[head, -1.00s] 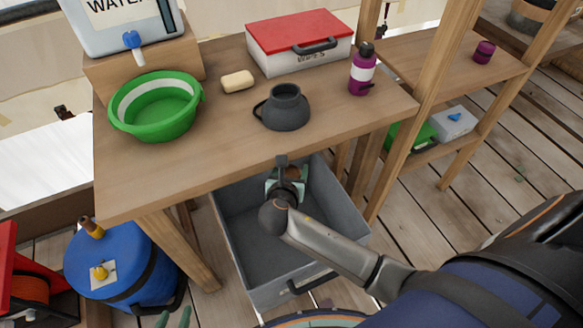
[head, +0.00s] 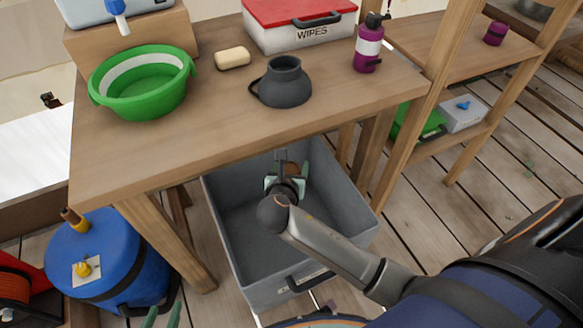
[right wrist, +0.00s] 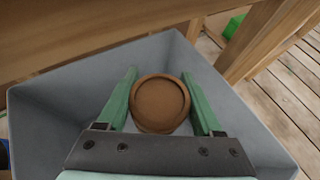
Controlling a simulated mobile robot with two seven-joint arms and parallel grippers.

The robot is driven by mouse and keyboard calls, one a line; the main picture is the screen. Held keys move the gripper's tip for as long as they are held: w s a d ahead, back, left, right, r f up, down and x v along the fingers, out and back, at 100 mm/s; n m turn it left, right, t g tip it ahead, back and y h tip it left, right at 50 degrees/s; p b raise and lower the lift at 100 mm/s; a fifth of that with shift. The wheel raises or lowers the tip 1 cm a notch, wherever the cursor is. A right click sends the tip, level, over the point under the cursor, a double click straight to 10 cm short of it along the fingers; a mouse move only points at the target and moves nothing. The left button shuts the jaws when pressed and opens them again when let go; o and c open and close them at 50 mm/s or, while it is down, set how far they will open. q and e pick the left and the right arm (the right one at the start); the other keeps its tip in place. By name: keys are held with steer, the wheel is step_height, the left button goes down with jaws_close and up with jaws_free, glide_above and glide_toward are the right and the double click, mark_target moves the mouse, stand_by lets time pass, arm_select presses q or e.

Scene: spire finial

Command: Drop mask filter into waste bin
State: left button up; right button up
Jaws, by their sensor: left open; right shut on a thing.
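The mask filter, a round brown disc-like piece (right wrist: 160,103), sits between the green fingers of my right gripper (right wrist: 166,100). In the head view my right gripper (head: 285,187) is shut on it, above the open grey waste bin (head: 240,279), inside the outline of its rim. The filter is mostly hidden behind the gripper there. The bin's walls also surround the filter in the right wrist view (right wrist: 50,112). My left gripper (head: 162,316) shows only as two green fingertips at the bottom edge, apart and empty.
The wooden table (head: 180,150) overhangs the bin's back. On it are a green basin (head: 140,100), soap (head: 232,58), a dark grey pot-like piece (head: 285,85), a wipes box (head: 300,38) and a purple bottle (head: 368,45). A blue barrel (head: 95,255) stands left.

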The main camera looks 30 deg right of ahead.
stand_by(0.3)
steer(key=o, duration=1.4)
steer(key=shift+f, duration=0.1)
